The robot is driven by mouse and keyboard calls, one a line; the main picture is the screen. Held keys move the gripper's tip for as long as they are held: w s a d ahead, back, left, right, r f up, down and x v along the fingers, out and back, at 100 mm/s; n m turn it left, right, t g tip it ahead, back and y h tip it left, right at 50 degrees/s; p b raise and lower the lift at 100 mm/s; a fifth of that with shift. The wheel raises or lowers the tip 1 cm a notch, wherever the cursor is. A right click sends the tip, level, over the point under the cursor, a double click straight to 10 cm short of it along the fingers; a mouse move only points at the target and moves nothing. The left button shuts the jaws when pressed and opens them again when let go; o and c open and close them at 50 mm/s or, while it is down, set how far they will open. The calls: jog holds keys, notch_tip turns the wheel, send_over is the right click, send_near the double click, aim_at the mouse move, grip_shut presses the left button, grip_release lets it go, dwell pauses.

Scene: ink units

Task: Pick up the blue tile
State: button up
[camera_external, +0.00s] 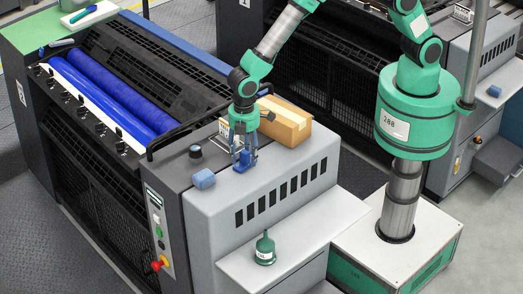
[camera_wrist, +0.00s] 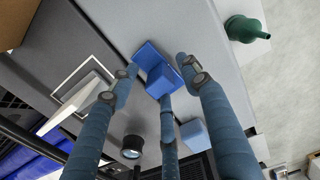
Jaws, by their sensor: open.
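The blue tile (camera_external: 239,168) lies flat on the grey top of the press unit, below my gripper (camera_external: 245,157). In the wrist view, the flat blue tile (camera_wrist: 148,53) shows between the fingertips, with a blue block-like part (camera_wrist: 161,80) on it; I cannot tell whether the two are joined. My gripper (camera_wrist: 156,70) has three blue-grey fingers, spread apart around the tile. One finger is on each side and one is at the near side, partly covering the block. No grip on the tile shows.
A paler blue block (camera_external: 204,179) and a black knob (camera_external: 195,152) are to the left on the same top. A cardboard box (camera_external: 285,121) stands close behind on the right. A green funnel-topped bottle (camera_external: 265,248) stands on the lower ledge. Blue rollers (camera_external: 115,95) lie at the left.

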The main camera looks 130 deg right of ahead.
aim_at(245, 152)
jog(key=shift+c, duration=0.2)
dwell(0.3)
grip_shut()
jog(key=shift+r, duration=0.1)
jog(key=shift+r+b, duration=0.3)
jog(key=shift+r, duration=4.65)
